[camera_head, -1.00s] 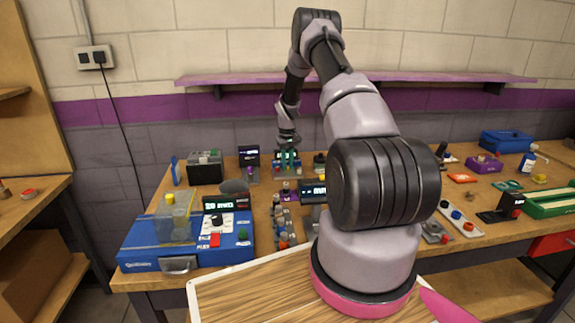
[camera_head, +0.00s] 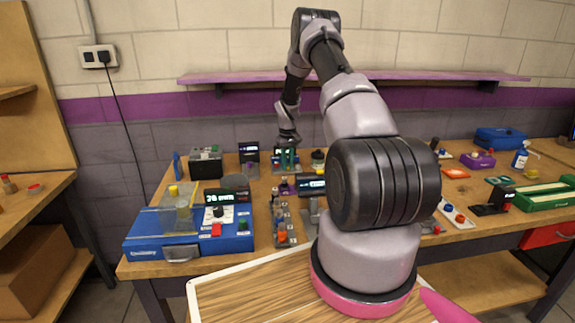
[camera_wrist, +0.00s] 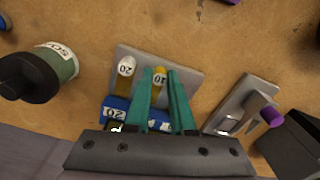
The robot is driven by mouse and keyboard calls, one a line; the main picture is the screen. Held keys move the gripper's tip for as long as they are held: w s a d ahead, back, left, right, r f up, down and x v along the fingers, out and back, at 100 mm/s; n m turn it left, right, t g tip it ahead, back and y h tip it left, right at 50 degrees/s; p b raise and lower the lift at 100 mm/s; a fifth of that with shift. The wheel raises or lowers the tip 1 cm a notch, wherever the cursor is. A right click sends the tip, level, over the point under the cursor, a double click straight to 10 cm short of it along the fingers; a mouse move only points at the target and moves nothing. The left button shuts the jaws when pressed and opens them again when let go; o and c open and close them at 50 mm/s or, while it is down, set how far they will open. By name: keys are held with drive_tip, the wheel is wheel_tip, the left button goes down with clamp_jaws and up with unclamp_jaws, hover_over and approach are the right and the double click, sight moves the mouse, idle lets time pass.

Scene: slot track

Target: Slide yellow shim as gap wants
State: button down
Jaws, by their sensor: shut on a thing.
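The grey slot track (camera_wrist: 192,82) lies under my gripper in the wrist view, with two long slots. The yellow shim (camera_wrist: 160,76), with a yellow top marked 20, sits in the right slot. My gripper (camera_wrist: 160,72) has its two teal fingers on either side of that top, shut on it. A second shim (camera_wrist: 126,66) with a white top marked 20 stands in the left slot, apart from the fingers. A blue block (camera_wrist: 115,108) with a 20 label is at the track's near end, partly hidden by the fingers. In the head view my gripper (camera_head: 286,160) is at the back of the bench.
A green-grey bottle with a black cap (camera_wrist: 58,62) stands left of the track. A grey fixture with a purple knob (camera_wrist: 242,105) and a dark box (camera_wrist: 292,142) are on the right. Bare wood lies beyond the track. A blue case (camera_head: 165,247) is at the bench's front left.

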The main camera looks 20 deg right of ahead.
drive_tip(key=shift+s, duration=0.1)
drive_tip(key=c, duration=1)
unclamp_jaws()
drive_tip(key=shift+c, duration=0.2)
wheel_tip(320, 180, up, 11)
drive_tip(key=shift+f, duration=0.1)
